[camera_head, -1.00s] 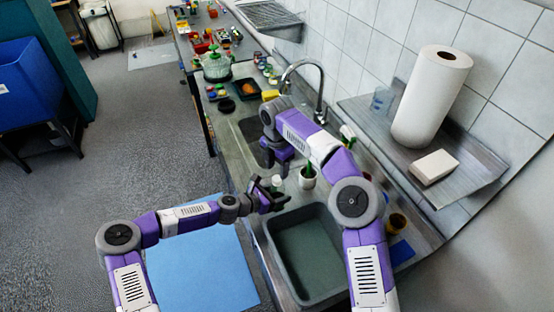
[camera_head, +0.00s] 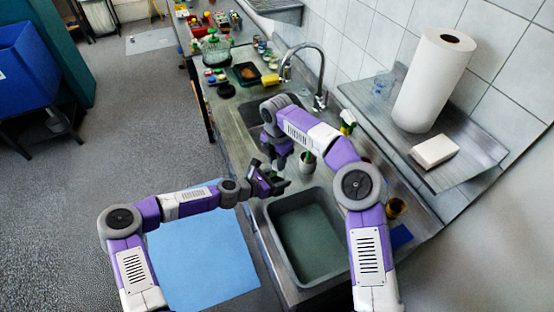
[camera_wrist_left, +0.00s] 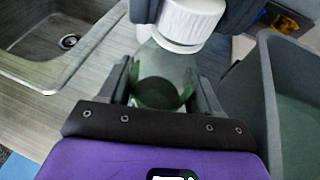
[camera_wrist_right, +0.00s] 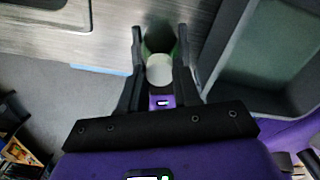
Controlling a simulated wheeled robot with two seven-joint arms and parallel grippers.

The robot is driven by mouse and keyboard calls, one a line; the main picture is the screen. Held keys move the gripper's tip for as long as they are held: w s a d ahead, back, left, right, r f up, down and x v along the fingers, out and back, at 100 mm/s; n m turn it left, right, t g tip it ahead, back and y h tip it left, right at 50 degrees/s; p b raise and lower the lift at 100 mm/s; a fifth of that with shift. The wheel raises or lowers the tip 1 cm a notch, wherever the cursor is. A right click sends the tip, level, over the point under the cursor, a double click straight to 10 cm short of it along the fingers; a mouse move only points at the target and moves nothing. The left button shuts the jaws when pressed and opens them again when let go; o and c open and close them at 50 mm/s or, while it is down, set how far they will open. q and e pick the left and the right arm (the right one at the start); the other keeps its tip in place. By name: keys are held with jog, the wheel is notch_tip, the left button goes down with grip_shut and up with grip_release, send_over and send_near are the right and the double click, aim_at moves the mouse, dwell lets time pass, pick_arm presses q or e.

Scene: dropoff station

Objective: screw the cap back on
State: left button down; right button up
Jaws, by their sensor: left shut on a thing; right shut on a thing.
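My left gripper (camera_head: 268,181) is shut on a clear green bottle (camera_wrist_left: 160,82), seen between its fingers in the left wrist view. A white ribbed cap (camera_wrist_left: 190,20) is at the bottle's top. My right gripper (camera_head: 279,160) is shut on the cap, with its dark fingers on either side of it. The right wrist view shows the pale cap (camera_wrist_right: 160,70) between the fingers, with the green bottle (camera_wrist_right: 160,40) beside it. The cap lines up with the bottle's mouth; I cannot tell whether the threads are engaged. In the head view the arms mostly hide bottle and cap.
A blue mat (camera_head: 205,260) lies in front.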

jog(key=m, duration=0.2)
jog(key=shift+m, duration=0.4)
grip_shut()
jog(key=m, duration=1)
jog(key=shift+m, duration=0.3)
jog(key=m, duration=1.1)
jog(key=o, duration=1)
grip_release()
jog(key=shift+f, duration=0.1)
jog(key=shift+o, duration=0.2)
jog(key=shift+r, duration=2.3)
